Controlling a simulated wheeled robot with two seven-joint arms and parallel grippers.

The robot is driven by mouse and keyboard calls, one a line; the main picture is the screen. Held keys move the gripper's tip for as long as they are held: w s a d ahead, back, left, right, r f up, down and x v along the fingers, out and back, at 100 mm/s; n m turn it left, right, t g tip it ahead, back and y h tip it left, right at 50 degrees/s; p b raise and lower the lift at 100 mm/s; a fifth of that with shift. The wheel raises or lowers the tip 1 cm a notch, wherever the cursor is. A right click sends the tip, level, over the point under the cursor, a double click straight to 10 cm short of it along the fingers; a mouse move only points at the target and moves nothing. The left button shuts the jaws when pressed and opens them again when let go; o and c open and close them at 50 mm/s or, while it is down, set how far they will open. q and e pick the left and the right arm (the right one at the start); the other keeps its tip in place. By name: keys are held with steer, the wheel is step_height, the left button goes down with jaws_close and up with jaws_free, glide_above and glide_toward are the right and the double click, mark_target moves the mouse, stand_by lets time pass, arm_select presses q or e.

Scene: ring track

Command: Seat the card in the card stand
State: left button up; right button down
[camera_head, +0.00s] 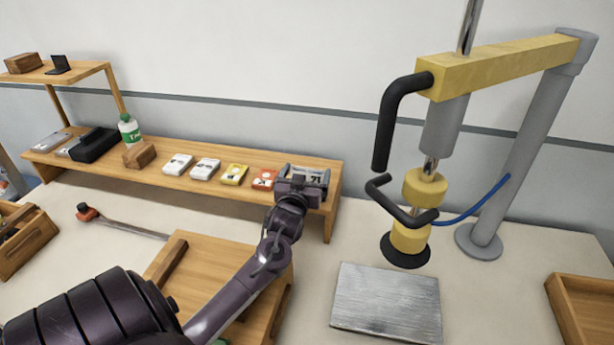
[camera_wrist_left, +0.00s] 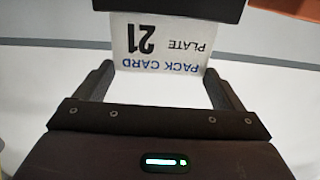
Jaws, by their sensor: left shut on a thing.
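The card is white with "PACK CARD", "PLATE" and "21" on it. It shows in the left wrist view (camera_wrist_left: 160,45), upside down in the picture, and a bit of it in the head view (camera_head: 314,177). My left gripper (camera_head: 303,174) is shut on it by its sides, at the right end of the wooden shelf. A black bar, apparently the card stand (camera_wrist_left: 170,8), crosses the top of the wrist view at the card's lower edge. Whether the card sits in its slot is unclear. In the head view my gripper hides the stand. My right gripper is out of view.
Left of my gripper on the shelf (camera_head: 335,178) lie an orange pack (camera_head: 264,179), a yellow pack (camera_head: 234,174) and white packs (camera_head: 205,169). A yellow press (camera_head: 500,65) and a metal plate (camera_head: 386,302) stand to the right.

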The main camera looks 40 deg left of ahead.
arm_select(q)
steer(key=shift+s+f, duration=0.15)
steer(key=shift+s, duration=0.05)
steer(key=o, duration=0.7)
steer(key=shift+w, duration=0.15)
steer(key=shift+d, duration=0.1)
steer(key=b+v, duration=0.1)
steer(key=v, duration=0.5)
steer(key=b+v, duration=0.2)
steer(key=v, duration=0.4)
steer(key=shift+r, duration=0.25)
